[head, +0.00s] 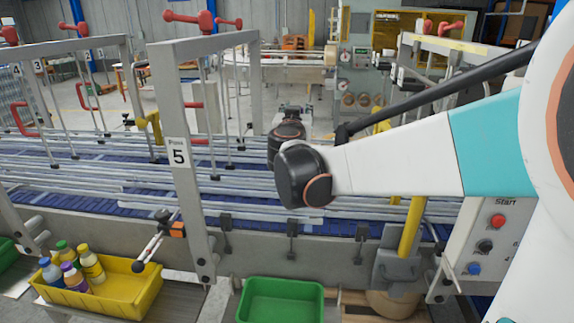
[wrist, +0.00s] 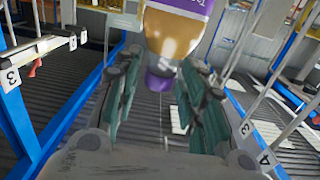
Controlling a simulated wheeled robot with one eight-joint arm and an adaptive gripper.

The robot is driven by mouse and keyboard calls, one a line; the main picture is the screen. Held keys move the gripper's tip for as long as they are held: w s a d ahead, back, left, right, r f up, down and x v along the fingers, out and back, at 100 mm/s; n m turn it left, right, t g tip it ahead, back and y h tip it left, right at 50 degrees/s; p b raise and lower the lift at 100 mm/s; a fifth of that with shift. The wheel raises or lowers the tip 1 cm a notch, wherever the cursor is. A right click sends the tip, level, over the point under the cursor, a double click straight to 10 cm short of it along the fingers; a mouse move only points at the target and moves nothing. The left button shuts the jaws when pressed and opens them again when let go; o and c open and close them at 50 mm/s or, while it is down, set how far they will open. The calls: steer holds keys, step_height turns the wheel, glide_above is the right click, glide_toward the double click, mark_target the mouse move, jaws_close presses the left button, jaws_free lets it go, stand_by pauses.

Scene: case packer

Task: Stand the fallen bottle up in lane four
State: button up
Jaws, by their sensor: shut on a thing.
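In the wrist view, a bottle (wrist: 172,38) with an amber body, a purple label and a purple cap (wrist: 160,80) is between the two green-padded fingers of my gripper (wrist: 163,72). The gripper is shut on it. The cap points toward the bottom of the picture, and the top edge cuts off the body's far end. Whether the bottle touches the surface below cannot be told.
In the wrist view, blue rails flank a dark ribbed bed (wrist: 145,118) with pale flat pieces. Number plates 3 (wrist: 12,77) and 4 (wrist: 264,160) show.

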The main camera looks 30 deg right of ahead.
step_height(320, 180, down, 18)
steer(key=b, duration=0.2)
steer(key=shift+r, duration=0.2)
steer(key=shift+b, duration=0.3)
steer(key=o, duration=1.2)
steer(key=shift+f, duration=0.1)
